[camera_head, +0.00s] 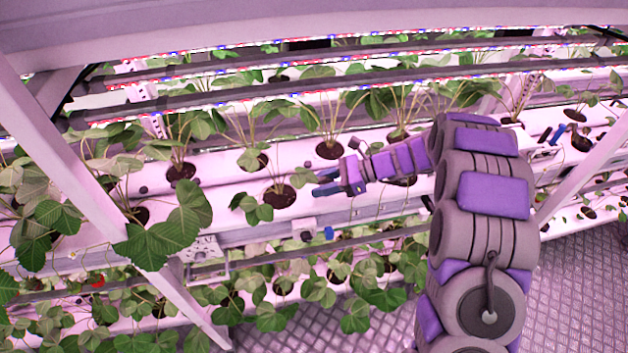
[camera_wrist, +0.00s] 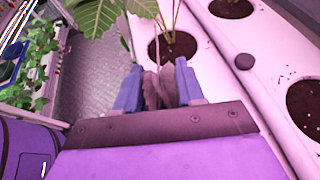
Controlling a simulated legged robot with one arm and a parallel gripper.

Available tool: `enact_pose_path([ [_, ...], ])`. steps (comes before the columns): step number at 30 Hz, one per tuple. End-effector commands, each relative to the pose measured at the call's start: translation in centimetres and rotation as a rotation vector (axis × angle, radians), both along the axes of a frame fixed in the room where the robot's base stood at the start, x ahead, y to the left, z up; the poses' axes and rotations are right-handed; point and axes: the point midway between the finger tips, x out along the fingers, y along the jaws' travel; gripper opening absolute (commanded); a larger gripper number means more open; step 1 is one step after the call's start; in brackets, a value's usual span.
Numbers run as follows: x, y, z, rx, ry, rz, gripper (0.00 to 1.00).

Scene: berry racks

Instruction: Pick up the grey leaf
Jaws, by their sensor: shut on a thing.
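My gripper (camera_head: 328,182) reaches left from the arm to the edge of the white plant trough (camera_head: 225,182). In the wrist view its blue fingers (camera_wrist: 158,80) stand on both sides of a crumpled grey-brown leaf (camera_wrist: 160,90). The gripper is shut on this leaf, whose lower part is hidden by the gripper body. Just beyond the fingers is a dark soil hole (camera_wrist: 174,47) with green stems rising from it. In the head view I cannot make out the grey leaf.
Green strawberry plants (camera_head: 170,235) fill the troughs, with several soil holes along them. A slanted white post (camera_head: 60,140) stands at left. Light bars (camera_head: 250,90) run above. A lower trough (camera_head: 185,310) lies below. Patterned floor (camera_head: 585,290) is clear at lower right.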

Motion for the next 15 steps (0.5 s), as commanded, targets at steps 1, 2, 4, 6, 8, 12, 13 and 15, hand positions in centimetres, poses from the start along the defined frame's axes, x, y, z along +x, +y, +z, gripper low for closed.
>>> enact_pose_path([
  [1,-0.7,-1.0,0.3,0.001,0.004,-0.005,0.21],
  [2,-1.2,-1.6,0.4,0.001,0.003,-0.003,0.21],
  [4,-2.3,-3.1,0.6,0.001,0.002,-0.005,0.21],
  [6,-3.4,-4.4,0.9,0.001,0.0,-0.004,0.21],
  [8,-4.3,-5.7,0.9,0.001,0.001,-0.005,0.21],
  [12,-6.2,-7.9,1.1,0.002,0.003,-0.003,0.21],
  [13,-6.5,-8.2,1.1,0.001,0.003,-0.002,0.21],
  [15,-7.1,-9.0,1.1,0.0,0.002,-0.002,0.21],
])
